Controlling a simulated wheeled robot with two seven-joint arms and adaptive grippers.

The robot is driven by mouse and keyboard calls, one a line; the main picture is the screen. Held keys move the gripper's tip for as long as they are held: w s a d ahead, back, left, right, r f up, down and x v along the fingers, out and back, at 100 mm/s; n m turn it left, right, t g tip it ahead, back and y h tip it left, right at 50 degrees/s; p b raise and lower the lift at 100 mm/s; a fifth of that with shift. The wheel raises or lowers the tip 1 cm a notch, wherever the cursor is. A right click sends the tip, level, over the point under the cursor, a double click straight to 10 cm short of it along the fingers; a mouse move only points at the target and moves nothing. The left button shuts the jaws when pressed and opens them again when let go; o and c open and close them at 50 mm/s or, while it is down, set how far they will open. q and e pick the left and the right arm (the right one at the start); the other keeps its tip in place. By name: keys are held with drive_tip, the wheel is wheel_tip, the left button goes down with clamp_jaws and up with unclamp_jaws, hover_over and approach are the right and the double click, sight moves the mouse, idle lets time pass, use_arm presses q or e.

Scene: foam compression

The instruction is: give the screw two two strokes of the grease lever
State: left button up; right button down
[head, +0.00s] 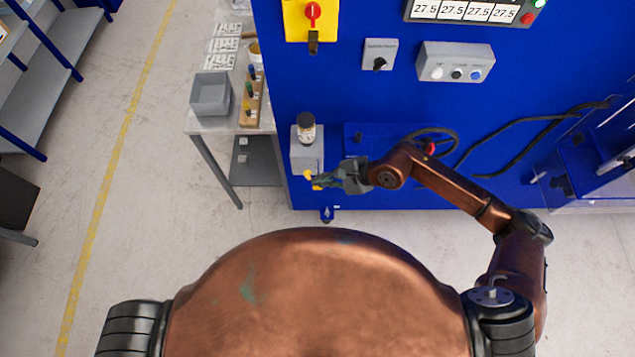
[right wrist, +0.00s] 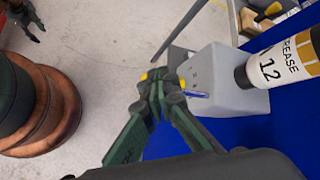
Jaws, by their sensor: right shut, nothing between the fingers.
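The grease unit is a grey box (head: 307,155) on the blue machine's left corner, with a dark-capped grease cartridge (head: 307,128) on top. The right wrist view shows the box (right wrist: 222,82) and the cartridge (right wrist: 275,68), labelled GREASE 12. My right gripper (head: 322,182) is shut and empty in front of the box's lower part; it also shows in the right wrist view (right wrist: 157,82). Yellow bits (head: 308,175) show at its fingertips; I cannot tell whether they belong to the lever, which is largely hidden. My left gripper (right wrist: 25,18) shows small at the right wrist view's upper left.
A handwheel (head: 432,143) and a hanging dark cable (head: 520,125) are on the machine front, right of the grease unit. A side table with a grey bin (head: 211,93) stands to the left.

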drive_tip(key=shift+f+b, duration=0.95)
drive_tip(key=shift+f, duration=0.2)
idle(0.8)
idle(0.6)
drive_tip(key=shift+r+p, duration=0.7)
drive_tip(key=shift+r, duration=1.05)
drive_tip(key=shift+r+p, duration=1.15)
drive_tip(key=shift+r, duration=1.4)
